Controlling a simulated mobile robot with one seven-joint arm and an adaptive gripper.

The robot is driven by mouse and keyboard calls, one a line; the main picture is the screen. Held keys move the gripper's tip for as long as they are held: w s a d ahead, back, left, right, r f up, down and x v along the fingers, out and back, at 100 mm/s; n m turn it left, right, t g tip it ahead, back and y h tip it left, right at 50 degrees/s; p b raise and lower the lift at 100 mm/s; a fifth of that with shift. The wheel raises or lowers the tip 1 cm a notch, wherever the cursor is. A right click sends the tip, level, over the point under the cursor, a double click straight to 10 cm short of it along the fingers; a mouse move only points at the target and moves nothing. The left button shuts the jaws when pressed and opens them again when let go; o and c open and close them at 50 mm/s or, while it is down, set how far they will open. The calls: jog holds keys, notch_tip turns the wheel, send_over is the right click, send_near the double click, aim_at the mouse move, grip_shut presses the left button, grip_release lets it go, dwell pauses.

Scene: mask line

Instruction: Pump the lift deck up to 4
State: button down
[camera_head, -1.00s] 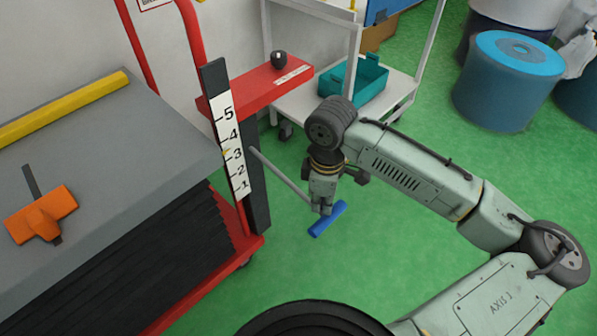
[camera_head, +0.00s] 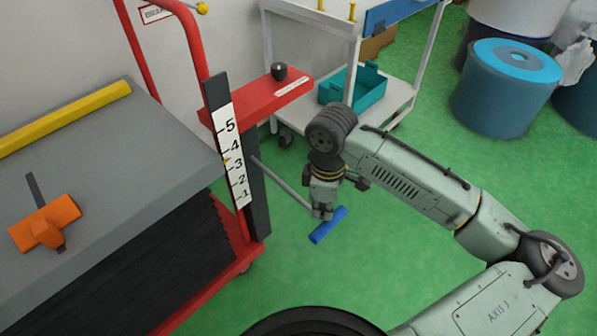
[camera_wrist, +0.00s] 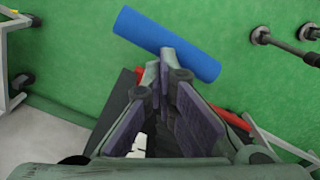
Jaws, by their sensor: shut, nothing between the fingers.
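The lift table's grey deck (camera_head: 150,150) sits above black bellows (camera_head: 180,255). Its black mast carries a white scale (camera_head: 231,150) numbered 1 to 5. A small yellow pointer (camera_head: 226,161) stands at about 3, perhaps slightly above. A thin grey pump lever (camera_head: 283,182) slopes down from the mast to a blue crossbar handle (camera_head: 328,225). My gripper (camera_head: 323,216) is shut and empty, pointing down at the handle. In the wrist view, my fingertips (camera_wrist: 166,58) overlap the edge of the blue handle (camera_wrist: 165,42); I cannot tell whether they touch.
An orange tool (camera_head: 45,226) and a yellow bar (camera_head: 65,118) lie on the deck. A red shelf (camera_head: 260,97) with a black knob (camera_head: 279,71) adjoins the mast. A white trolley with a teal crate (camera_head: 355,88) stands behind.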

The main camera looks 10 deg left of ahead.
notch_tip(320, 180, up, 12)
jog(key=p, duration=0.9)
jog(key=shift+s+d+f, duration=0.15)
jog(key=shift+s+d, duration=0.05)
jog(key=shift+d, duration=0.05)
jog(key=shift+f, duration=0.1)
jog(key=shift+w+a+f+b, duration=0.1)
jog(key=shift+f+b, duration=1.35)
jog(key=shift+f, duration=0.65)
jog(key=shift+w+a+f+b, duration=0.1)
jog(key=shift+f+b, duration=1.35)
jog(key=shift+f, duration=0.6)
jog(key=shift+r, duration=0.2)
notch_tip(320, 180, up, 8)
jog(key=p, duration=0.7)
jog(key=shift+s+d, duration=0.2)
jog(key=shift+d, duration=0.05)
